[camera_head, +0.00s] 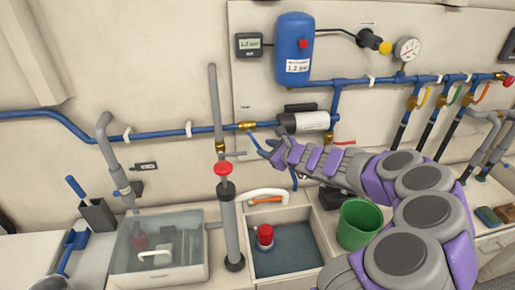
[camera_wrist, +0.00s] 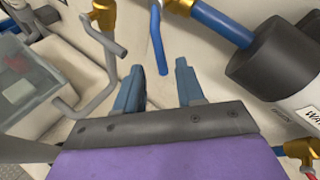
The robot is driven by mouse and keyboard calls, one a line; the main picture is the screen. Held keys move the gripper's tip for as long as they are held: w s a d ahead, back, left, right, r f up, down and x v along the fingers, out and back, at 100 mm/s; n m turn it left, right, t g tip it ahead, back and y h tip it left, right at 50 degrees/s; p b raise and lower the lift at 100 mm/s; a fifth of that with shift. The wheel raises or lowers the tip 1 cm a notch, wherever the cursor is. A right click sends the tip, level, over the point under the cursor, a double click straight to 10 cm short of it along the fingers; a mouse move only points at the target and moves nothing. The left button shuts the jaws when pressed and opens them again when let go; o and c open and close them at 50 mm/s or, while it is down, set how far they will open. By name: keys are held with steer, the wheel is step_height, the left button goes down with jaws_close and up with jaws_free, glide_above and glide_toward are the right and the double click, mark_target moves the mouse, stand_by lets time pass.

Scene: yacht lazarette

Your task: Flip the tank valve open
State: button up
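My gripper (camera_head: 268,148) reaches left along the wall, just below the blue pipe. In the wrist view its two blue-grey fingers (camera_wrist: 158,88) are apart with nothing held between them. A brass valve (camera_head: 247,125) sits on the blue pipe just above the gripper; in the wrist view its brass body (camera_wrist: 180,5) is at the top edge. A blue lever (camera_wrist: 158,40) hangs from it, ahead of the gap between the fingertips and apart from them. No label marks which valve is the tank valve. Another brass fitting (camera_head: 219,146) with a grey handle (camera_wrist: 103,35) is to the left.
A white cylinder (camera_head: 305,121) is close right of the gripper. A blue tank (camera_head: 294,50) hangs above. Several coloured-lever valves are at right.

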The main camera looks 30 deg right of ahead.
mark_target(259, 146)
steer(key=b+x, duration=0.1)
steer(key=x, duration=0.5)
steer(key=shift+r, duration=0.1)
steer(key=shift+c, duration=0.2)
jaws_close()
stand_by(0.4)
